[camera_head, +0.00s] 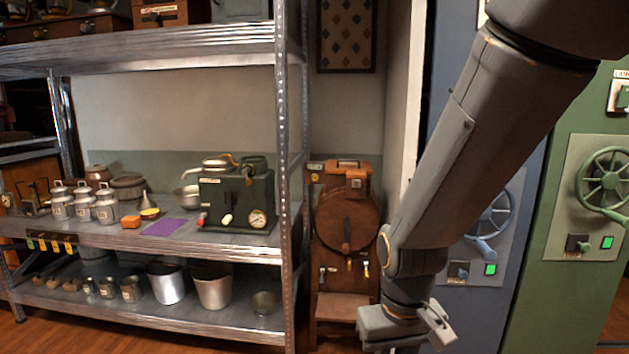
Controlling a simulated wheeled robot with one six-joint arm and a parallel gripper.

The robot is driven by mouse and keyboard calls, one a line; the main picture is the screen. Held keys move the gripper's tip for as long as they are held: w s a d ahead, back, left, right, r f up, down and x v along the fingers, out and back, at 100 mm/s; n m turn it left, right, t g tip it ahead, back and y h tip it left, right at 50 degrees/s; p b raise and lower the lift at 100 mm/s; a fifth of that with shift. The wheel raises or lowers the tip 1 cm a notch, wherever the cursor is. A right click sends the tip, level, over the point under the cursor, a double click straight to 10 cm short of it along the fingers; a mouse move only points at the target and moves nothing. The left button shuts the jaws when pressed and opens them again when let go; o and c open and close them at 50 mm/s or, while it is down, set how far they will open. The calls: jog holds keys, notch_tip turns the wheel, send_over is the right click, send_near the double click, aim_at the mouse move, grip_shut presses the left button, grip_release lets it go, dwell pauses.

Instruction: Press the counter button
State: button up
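No button in view can be surely told as the counter button. A lit green square button (490,269) sits on the blue cabinet (513,232), beside a small lever switch. A similar green button (607,242) sits on the green cabinet (573,190) at the right. A dark green machine (232,190) with a gauge, a red knob and a pale knob stands on the middle shelf. My gripper (425,326) hangs low in front of the blue cabinet, left of and below its button, apart from it. Its finger gap is unclear, and nothing is seen held.
A metal shelf (190,246) at the left holds milk cans (82,203), a purple cloth (164,226) and metal pots (212,288). A wooden apparatus (345,220) with a round front and taps stands between shelf and cabinets. Handwheels (606,178) jut from the cabinets.

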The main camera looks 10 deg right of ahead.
grip_shut()
dwell(1.5)
